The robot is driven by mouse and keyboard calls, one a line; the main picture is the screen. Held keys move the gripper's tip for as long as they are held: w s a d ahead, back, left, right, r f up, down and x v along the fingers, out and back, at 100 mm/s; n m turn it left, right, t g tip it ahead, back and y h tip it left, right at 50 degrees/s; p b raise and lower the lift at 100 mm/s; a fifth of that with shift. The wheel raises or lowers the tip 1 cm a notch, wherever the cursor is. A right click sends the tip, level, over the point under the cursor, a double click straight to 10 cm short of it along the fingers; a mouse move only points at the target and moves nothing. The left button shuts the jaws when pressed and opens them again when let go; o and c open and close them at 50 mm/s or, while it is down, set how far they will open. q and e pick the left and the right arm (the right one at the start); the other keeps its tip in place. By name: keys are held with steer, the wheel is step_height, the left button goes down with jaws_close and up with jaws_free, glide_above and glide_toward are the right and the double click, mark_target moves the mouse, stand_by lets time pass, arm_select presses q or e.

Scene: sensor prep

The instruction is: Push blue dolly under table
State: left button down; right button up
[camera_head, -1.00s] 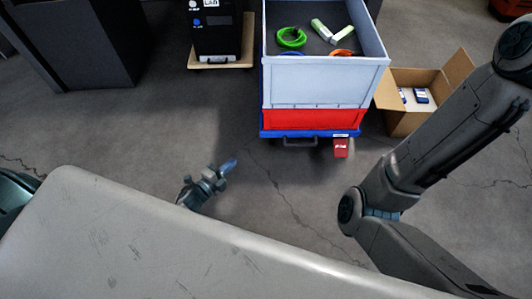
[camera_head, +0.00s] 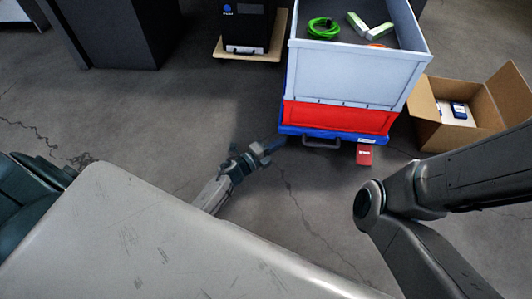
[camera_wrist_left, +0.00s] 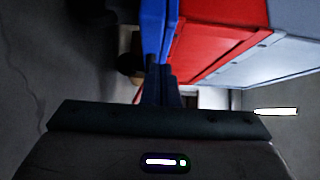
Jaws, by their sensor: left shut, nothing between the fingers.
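The blue dolly (camera_head: 345,134) stands on the floor with a red crate (camera_head: 340,117) and a grey-blue crate (camera_head: 355,73) stacked on it. Its blue edge also shows in the left wrist view (camera_wrist_left: 153,25). My left gripper (camera_head: 272,146) is shut and empty, low at the dolly's near left corner; I cannot tell whether it touches. Its fingers show in the left wrist view (camera_wrist_left: 162,92). The grey scratched table top (camera_head: 150,235) fills the lower left and hides part of my left arm. My right gripper is out of view.
An open cardboard box (camera_head: 428,104) stands right of the dolly.

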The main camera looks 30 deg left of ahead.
mark_target(287, 130)
arm_select(q)
steer(key=shift+w+a+b, duration=0.25)
steer(key=shift+w+a, duration=0.1)
steer(key=shift+w, duration=0.45)
steer(key=shift+w+a+b, duration=0.25)
steer(key=shift+w+a, duration=0.05)
steer(key=shift+w, duration=0.45)
